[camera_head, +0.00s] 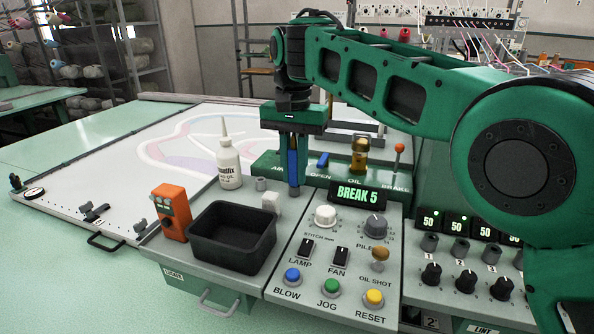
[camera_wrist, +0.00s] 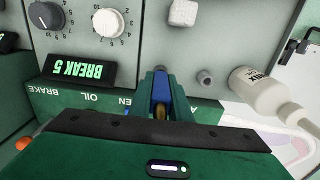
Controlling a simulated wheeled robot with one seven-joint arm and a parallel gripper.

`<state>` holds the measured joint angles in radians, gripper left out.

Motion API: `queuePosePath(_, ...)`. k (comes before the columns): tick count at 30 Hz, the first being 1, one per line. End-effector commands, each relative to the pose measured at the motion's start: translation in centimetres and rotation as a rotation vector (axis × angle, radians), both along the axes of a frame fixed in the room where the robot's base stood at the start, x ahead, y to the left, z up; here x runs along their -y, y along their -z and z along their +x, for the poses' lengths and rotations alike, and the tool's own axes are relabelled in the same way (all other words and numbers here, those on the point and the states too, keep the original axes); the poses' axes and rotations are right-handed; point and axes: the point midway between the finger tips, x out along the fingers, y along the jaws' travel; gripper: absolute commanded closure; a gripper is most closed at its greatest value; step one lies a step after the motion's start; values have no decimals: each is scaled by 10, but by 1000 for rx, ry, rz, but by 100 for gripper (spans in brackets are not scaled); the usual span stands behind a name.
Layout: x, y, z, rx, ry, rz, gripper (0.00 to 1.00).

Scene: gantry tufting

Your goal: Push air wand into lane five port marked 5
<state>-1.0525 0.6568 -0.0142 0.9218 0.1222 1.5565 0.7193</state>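My gripper (camera_head: 293,188) points down over the back of the control panel, near the AIR label. Its two green fingers are closed around a blue piece, which looks like the air wand (camera_head: 292,160). In the wrist view the blue wand (camera_wrist: 161,88) shows between the fingers (camera_wrist: 160,80), with a brass-coloured part close to the palm. I cannot tell whether its lower end touches the panel or a holder. A green-lit display (camera_head: 358,194) reads BREAK 5. No port marked 5 can be made out; lane controls numbered 1 to 3 (camera_head: 460,262) show at right, partly behind my arm.
A white bottle (camera_head: 229,165) stands left of the gripper. A black bin (camera_head: 232,237) and orange device (camera_head: 172,213) are in front. A blue valve lever (camera_head: 322,160), brass oiler (camera_head: 359,155) and brake lever (camera_head: 398,155) stand right. Knobs and buttons cover the panel (camera_head: 310,283).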

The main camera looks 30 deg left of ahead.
Motion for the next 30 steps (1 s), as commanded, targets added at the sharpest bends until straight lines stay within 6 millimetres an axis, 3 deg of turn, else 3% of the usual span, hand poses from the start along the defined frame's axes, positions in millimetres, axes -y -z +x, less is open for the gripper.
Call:
queuePosePath(1,0,0,0,0,0,0,88)
queuePosePath(3,0,0,0,0,1,0,100)
queuePosePath(30,0,-19,0,0,1,0,100)
